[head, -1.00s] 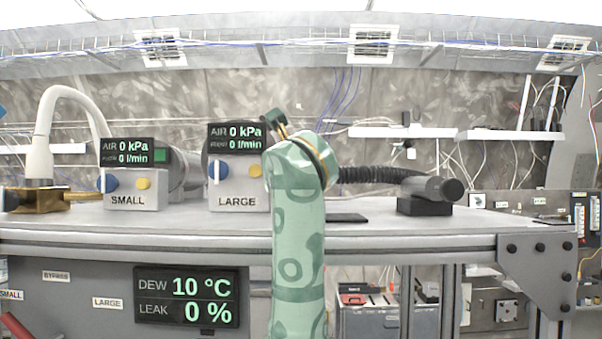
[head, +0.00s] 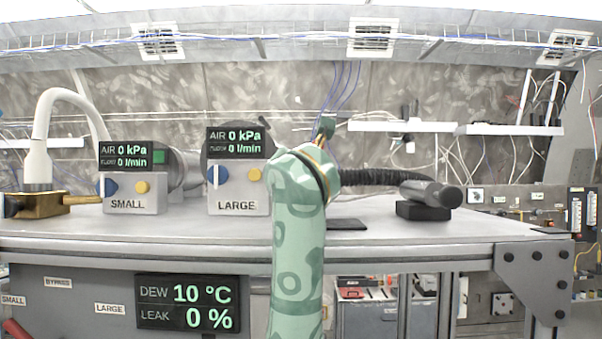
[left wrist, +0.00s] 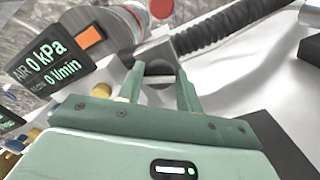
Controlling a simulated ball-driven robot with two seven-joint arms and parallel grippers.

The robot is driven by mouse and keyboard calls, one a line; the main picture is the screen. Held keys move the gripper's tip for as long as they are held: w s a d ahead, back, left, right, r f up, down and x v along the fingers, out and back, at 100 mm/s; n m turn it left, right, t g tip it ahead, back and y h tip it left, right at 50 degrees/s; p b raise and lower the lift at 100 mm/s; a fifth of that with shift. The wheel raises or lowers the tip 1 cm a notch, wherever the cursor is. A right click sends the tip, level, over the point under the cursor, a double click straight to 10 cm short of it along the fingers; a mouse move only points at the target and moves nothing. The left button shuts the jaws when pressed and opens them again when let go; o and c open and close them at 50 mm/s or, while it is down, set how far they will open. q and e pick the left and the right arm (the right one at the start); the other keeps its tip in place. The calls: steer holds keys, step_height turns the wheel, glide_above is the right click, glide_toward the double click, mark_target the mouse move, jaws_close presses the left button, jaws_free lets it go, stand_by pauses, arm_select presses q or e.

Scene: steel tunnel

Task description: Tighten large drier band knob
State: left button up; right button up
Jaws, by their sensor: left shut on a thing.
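The large drier is a grey cylinder with an orange label in the left wrist view (left wrist: 91,36). In the head view its front box (head: 238,190) reads LARGE, with a blue knob and a yellow knob. A dark grey band knob (left wrist: 158,69) shows at the drier's side in the left wrist view. My left gripper (left wrist: 158,72) is shut on this knob, one green finger at each side. In the head view my pale green left arm hides the knob and most of the gripper; a small green part (head: 326,127) shows above the wrist. My right gripper is out of view.
A black ribbed hose (head: 385,176) runs right to a grey cylindrical fitting (head: 438,193) on a dark block. The small drier (head: 132,190) and a brass block with a white pipe (head: 38,203) stand at left. The bench's right end is clear.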

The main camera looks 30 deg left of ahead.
arm_select(q)
steer(key=m+p, duration=0.1)
steer(key=m, duration=0.1)
steer(key=shift+r+m, duration=0.1)
steer(key=shift+m, duration=0.3)
steer(key=m+p, duration=0.2)
steer(key=shift+m, duration=0.4)
steer(key=m+p, duration=0.3)
steer(key=shift+f+m+p, duration=0.25)
steer(key=shift+m+p, duration=0.85)
steer(key=shift+m, duration=0.3)
steer(key=shift+f, duration=0.1)
steer(key=o, duration=1)
steer(key=shift+d, duration=0.1)
